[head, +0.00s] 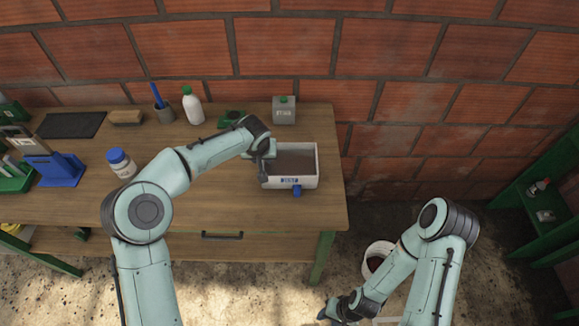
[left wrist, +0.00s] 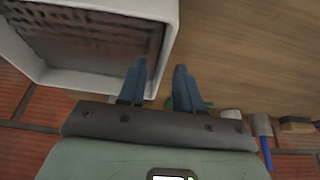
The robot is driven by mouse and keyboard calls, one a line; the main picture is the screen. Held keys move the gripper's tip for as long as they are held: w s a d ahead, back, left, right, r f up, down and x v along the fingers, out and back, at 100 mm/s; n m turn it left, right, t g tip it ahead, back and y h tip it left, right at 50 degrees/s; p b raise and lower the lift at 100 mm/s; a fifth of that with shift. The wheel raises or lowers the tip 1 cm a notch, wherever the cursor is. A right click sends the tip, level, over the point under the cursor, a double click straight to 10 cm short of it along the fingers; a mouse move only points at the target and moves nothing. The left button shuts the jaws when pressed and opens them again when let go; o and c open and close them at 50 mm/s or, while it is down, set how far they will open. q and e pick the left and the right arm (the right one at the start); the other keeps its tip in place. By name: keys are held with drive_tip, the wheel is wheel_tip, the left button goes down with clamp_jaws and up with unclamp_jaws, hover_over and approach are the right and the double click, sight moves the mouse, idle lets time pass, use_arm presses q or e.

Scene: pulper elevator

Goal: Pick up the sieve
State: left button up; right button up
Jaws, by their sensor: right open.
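A white rectangular box (head: 306,181) with a grey inside, a label and a blue fitting at its front stands on the workbench. It looks most like the sieve, but I cannot confirm that. Its inside looks dark, reddish and lined in the left wrist view, where its white wall (left wrist: 90,84) fills the upper left. My left gripper (head: 263,172) is at the box's left wall, pointing down. Its two blue-grey fingers (left wrist: 159,88) are apart, with the wall's edge showing between them; contact is unclear. My right gripper (head: 336,312) is open, low beside the bench, holding nothing visible.
A white bottle with a green cap (head: 192,107), a grey canister (head: 284,111) and a blue-lidded jar (head: 121,164) stand on the wooden workbench (head: 200,205). A brick wall is behind. A white bucket (head: 377,252) is on the floor; green shelving (head: 535,210) is right.

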use_arm(q)
drive_tip(key=shift+f, duration=0.1)
idle(0.3)
clamp_jaws()
drive_tip(key=shift+s+f, duration=0.15)
idle(1.1)
